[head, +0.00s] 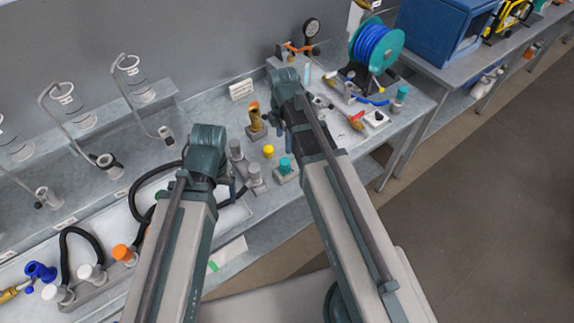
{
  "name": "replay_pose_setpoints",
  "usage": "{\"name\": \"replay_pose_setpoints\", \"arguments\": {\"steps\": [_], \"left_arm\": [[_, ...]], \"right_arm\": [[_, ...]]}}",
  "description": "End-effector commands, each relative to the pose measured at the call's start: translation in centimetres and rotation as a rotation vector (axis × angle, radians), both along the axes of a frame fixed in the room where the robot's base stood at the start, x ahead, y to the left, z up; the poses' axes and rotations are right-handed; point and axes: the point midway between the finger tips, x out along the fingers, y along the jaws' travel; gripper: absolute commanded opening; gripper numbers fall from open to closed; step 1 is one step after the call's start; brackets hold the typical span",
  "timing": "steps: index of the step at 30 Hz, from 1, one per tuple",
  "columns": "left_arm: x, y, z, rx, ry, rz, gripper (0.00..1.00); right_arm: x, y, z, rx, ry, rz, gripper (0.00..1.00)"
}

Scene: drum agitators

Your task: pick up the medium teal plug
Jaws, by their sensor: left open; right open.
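A teal plug (285,164) sits upright on a small grey block near the front edge of the bench, between my two arms. A second teal-topped piece (401,94) stands at the bench's right end, beyond my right arm. I cannot tell from their looks which is the medium one. My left arm reaches in left of the first plug, and my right arm passes close on its right. The fingers of both grippers are hidden; only arm links and joint housings show.
A yellow plug (268,152), a brass fitting (255,118) and grey cylinders (254,175) stand near the first teal plug. Black hoses lie at left. A blue hose reel (374,47) and a gauge (311,29) stand at the back. Floor is clear at right.

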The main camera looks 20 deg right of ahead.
Motion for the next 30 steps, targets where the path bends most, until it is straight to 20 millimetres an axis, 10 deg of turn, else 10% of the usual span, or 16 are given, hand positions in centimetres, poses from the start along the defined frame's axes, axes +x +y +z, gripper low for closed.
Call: {"name": "replay_pose_setpoints", "arguments": {"steps": [18, 30], "left_arm": [[0.0, 0.0, -8.0, 0.001, 0.0, -0.006, 0.82], [0.0, 0.0, -8.9, 0.001, 0.0, -0.005, 0.82]], "right_arm": [[0.0, 0.0, -8.0, 0.0, 0.0, -0.002, 0.78], [0.0, -0.1, -8.9, 0.0, 0.0, -0.002, 0.78]]}}
